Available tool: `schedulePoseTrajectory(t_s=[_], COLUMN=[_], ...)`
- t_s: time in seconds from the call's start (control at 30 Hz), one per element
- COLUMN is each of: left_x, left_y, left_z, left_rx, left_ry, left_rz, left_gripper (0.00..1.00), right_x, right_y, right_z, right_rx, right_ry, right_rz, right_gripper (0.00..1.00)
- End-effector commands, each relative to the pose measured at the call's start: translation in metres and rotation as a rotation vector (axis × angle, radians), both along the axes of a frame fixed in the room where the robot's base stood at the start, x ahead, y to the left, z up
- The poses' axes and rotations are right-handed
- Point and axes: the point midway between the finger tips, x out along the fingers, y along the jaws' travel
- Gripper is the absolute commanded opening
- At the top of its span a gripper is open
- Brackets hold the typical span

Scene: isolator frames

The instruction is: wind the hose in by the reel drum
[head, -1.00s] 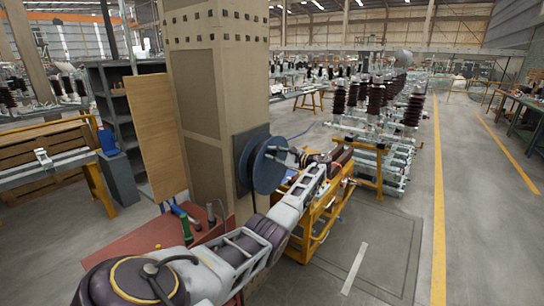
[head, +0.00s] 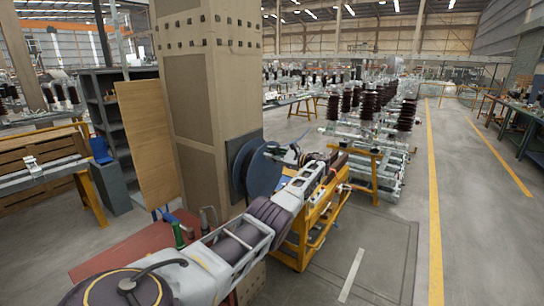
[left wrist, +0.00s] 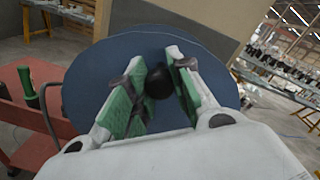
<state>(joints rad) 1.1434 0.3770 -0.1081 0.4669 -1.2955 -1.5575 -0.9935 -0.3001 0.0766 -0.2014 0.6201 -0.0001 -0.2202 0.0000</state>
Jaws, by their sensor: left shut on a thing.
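The reel drum (head: 261,171) is a blue disc mounted on a dark plate on the side of the tan column. It also fills the middle of the left wrist view (left wrist: 84,82). A round black knob (left wrist: 158,83) stands in front of the disc. My left gripper (left wrist: 155,80) has its green-padded fingers on either side of this knob and is shut on it. In the head view the left gripper (head: 273,152) is small at the drum's upper right face. My right gripper is not in view.
The tan column (head: 200,110) stands behind the drum. A red cart top (head: 130,249) with a green-handled tool (head: 178,234) is at lower left. A yellow cart (head: 313,230) stands under my left arm.

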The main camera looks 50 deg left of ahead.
Motion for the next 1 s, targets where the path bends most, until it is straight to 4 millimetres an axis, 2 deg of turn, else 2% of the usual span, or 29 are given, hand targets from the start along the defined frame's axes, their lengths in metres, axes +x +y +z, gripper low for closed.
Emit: schedulePoseTrajectory(t_s=[0.3, 0.33, 0.5, 1.0], left_x=[0.0003, 0.0003, 0.0001, 0.0020], left_y=[-0.0010, -0.0010, -0.0006, -0.0064], left_z=[-0.0030, -0.0030, -0.0021, -0.0007], left_rx=[-0.004, -0.004, -0.003, -0.001], left_ry=[0.004, 0.004, 0.002, 0.002], left_rz=[-0.001, -0.001, 0.000, -0.001], left_gripper=[0.00, 0.26, 0.46, 0.46], right_x=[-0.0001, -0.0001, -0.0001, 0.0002], right_y=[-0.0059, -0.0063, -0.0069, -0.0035], right_z=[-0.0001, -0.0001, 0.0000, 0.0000], right_rx=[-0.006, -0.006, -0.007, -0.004], right_ry=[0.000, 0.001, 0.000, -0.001], right_rz=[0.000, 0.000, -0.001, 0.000], right_gripper=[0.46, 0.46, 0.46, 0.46])
